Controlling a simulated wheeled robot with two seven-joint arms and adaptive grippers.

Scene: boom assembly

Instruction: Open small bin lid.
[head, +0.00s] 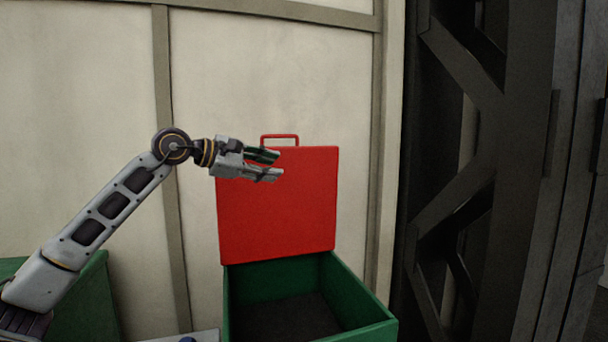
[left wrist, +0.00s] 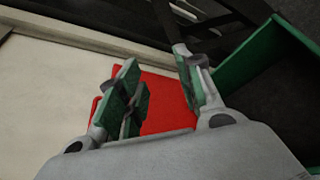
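The small bin is a green box (head: 372,307) with a dark, empty-looking floor, low in the middle of the head view. Its red lid (head: 285,215) stands upright, open, at the back of the bin, with a red loop handle (head: 280,137) on its top edge. My left gripper (head: 272,165) is in front of the lid's upper left part, its fingers spread with nothing between them. In the left wrist view the open fingers (left wrist: 160,92) show with the red lid (left wrist: 165,105) behind them and the green bin wall (left wrist: 250,55) at the right. My right gripper is not in view.
A pale panelled wall (head: 270,75) is behind the bin. A dark metal frame (head: 470,170) stands to the right. Another green box (head: 85,300) is at the lower left, partly behind my left arm.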

